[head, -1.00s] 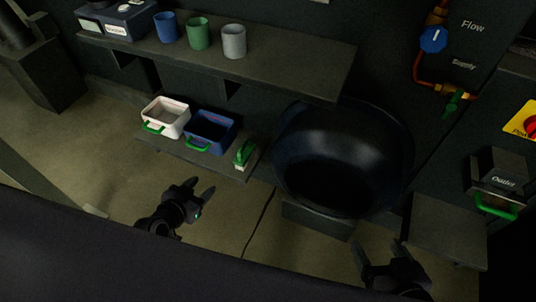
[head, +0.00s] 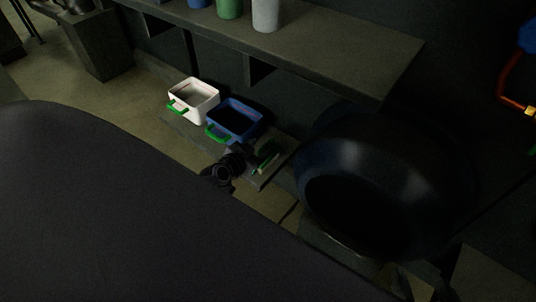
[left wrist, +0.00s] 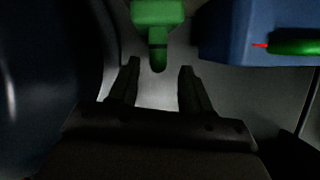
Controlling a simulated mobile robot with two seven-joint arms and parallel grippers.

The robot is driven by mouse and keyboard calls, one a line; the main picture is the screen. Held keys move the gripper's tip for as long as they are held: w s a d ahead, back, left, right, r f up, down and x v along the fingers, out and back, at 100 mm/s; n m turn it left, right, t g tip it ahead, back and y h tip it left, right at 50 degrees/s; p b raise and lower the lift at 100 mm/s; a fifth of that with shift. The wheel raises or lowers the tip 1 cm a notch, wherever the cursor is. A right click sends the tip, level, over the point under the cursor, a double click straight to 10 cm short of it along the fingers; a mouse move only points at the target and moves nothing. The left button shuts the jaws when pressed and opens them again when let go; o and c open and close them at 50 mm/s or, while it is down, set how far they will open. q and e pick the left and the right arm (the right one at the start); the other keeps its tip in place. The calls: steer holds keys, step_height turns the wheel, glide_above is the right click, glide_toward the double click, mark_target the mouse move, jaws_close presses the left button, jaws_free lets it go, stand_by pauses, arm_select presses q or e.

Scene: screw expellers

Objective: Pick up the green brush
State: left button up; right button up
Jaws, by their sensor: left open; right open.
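The green brush (head: 268,153) lies on the low shelf at its right end, between the blue bin and the big dark bowl. It also shows at the top of the left wrist view (left wrist: 158,14), its narrow end pointing at my gripper. My left gripper (head: 253,160) is at the near side of the brush, covering part of it in the head view. In the left wrist view its two fingers (left wrist: 159,75) are open and apart, with the brush's narrow end just ahead of the gap. My right gripper (head: 420,279) shows only as dark fingers at the bottom edge.
A blue bin (head: 238,106) with a green handle stands left of the brush, and a white bin (head: 205,86) beyond it. The large dark bowl (head: 375,165) is close on the right. An upper shelf (head: 330,45) with cups overhangs behind.

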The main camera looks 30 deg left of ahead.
mark_target(263, 147)
arm_select(q)
steer(key=b+x, duration=0.1)
steer(key=x, duration=0.2)
steer(key=shift+w+d+f+b, duration=0.15)
steer(key=shift+w+f+b, duration=0.1)
steer(key=shift+f+b, duration=0.1)
steer(key=shift+w, duration=0.4)
jaws_close()
arm_select(e)
steer(key=shift+w+a+f+y, duration=0.2)
steer(key=shift+a+y, duration=0.1)
steer(key=shift+a, duration=0.15)
steer(key=shift+w+a+f+y, duration=0.15)
steer(key=shift+a+y, duration=0.15)
steer(key=shift+a, duration=0.15)
arm_select(q)
steer(key=shift+r, duration=0.1)
arm_select(e)
steer(key=shift+r, duration=0.15)
